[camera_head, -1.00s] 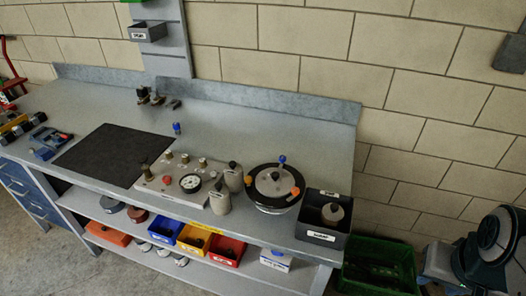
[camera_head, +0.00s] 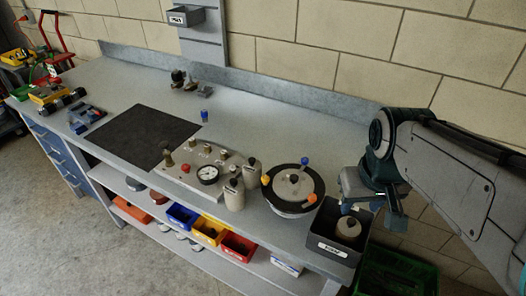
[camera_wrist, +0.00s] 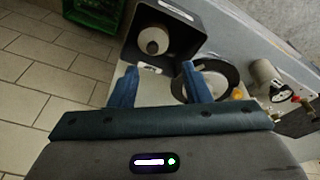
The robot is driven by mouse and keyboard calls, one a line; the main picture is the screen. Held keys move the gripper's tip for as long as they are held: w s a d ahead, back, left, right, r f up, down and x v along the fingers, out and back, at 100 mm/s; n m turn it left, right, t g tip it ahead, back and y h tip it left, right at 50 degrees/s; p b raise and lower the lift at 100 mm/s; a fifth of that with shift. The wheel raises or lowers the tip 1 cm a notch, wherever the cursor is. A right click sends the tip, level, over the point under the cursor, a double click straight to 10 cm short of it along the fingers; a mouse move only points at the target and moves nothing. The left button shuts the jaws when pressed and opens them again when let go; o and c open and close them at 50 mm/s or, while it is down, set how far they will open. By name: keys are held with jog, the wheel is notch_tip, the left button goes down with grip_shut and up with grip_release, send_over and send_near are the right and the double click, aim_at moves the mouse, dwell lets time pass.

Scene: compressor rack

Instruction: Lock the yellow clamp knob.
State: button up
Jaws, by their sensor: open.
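The yellow clamp knob (camera_head: 266,180) sits on the left rim of a round, black-edged pot lid (camera_head: 293,180) on the bench. A blue knob (camera_head: 304,161) is at the lid's back and an orange knob (camera_head: 311,198) at its front right. In the wrist view, a yellow knob (camera_wrist: 238,94) shows beyond the right finger, which partly covers the lid (camera_wrist: 208,72). My gripper (camera_head: 371,212) is open and empty, right of the lid and near the black bin. Its blue fingers (camera_wrist: 160,70) are spread apart in the wrist view. The knob's lock position cannot be told.
The black bin (camera_head: 322,258) holding a pale round part (camera_head: 348,228) stands right of the lid. A grey panel with a gauge (camera_head: 207,174) and pale cylinders (camera_head: 234,193) are to the left. A green crate (camera_wrist: 92,13) stands on the floor. The back bench is mostly clear.

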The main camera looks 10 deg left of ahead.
jog(key=w+a+r+n+g, duration=0.1)
jog(key=w+a+r+n, duration=0.3)
jog(key=w+a, duration=0.45)
jog(key=n+g+b, duration=0.1)
jog(key=n, duration=0.6)
send_over(266, 177)
jog(key=f, duration=0.2)
notch_tip(266, 177, down, 13)
jog(key=shift+s, duration=0.1)
jog(key=shift+c, duration=0.3)
grip_shut()
jog(key=shift+d, duration=0.1)
